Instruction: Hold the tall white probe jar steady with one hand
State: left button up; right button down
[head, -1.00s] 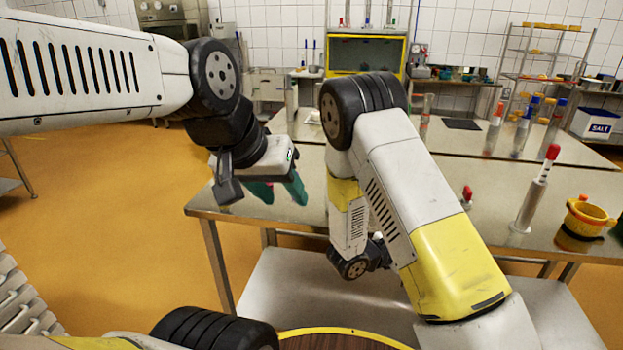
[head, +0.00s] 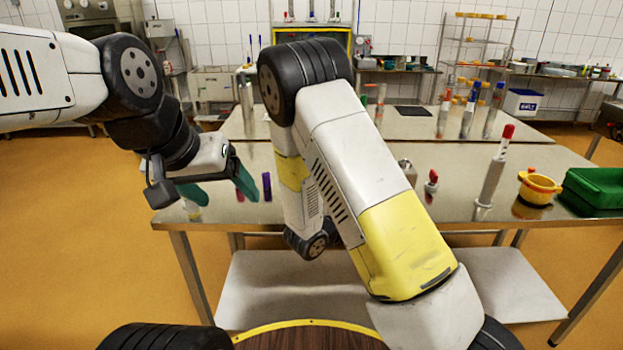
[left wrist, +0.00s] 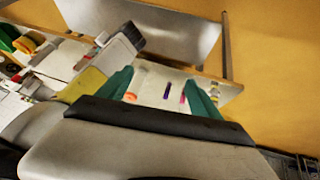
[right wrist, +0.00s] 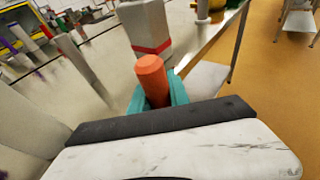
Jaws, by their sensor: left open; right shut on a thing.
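My left gripper (head: 220,188) is open and empty, its green fingers apart near the table's left front edge. In the left wrist view its fingers (left wrist: 162,88) frame several small coloured items on the table. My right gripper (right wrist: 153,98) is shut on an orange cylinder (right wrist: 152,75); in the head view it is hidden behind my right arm. A pale, tall body with a red band (right wrist: 150,28) stands just beyond the orange cylinder. I cannot tell whether it is the probe jar, and no other thing is clearly that jar.

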pick_arm(q)
jog(key=w+d+f+n+g+h, duration=0.2)
jog(key=w+n+g, duration=0.15)
jog(key=w, duration=0.65)
jog(key=w+d+f+n+g+h, duration=0.25)
jog(key=w+n, duration=0.25)
jog(key=w, duration=0.5)
jog(key=w+f+n+h, duration=0.2)
jog(key=w+f+n, duration=0.1)
jog(key=w+f, duration=0.2)
jog(key=w+f+n+h, duration=0.3)
jog(key=w+f, duration=0.3)
jog(key=f, duration=0.1)
jog(key=w+a+f+n+h, duration=0.1)
jog(key=w+f+n+h, duration=0.1)
jog(key=w+f+n, duration=0.2)
jog(key=shift+w+f+h, duration=0.35)
jog(key=shift+w+f, duration=0.6)
jog(key=shift+f, duration=0.25)
jog(key=shift+x, duration=5.05)
pick_arm(e)
jog(key=shift+s+a+f+m+g+h, duration=0.15)
jog(key=shift+a+m+g+h, duration=0.1)
jog(key=shift+m+g+h, duration=0.2)
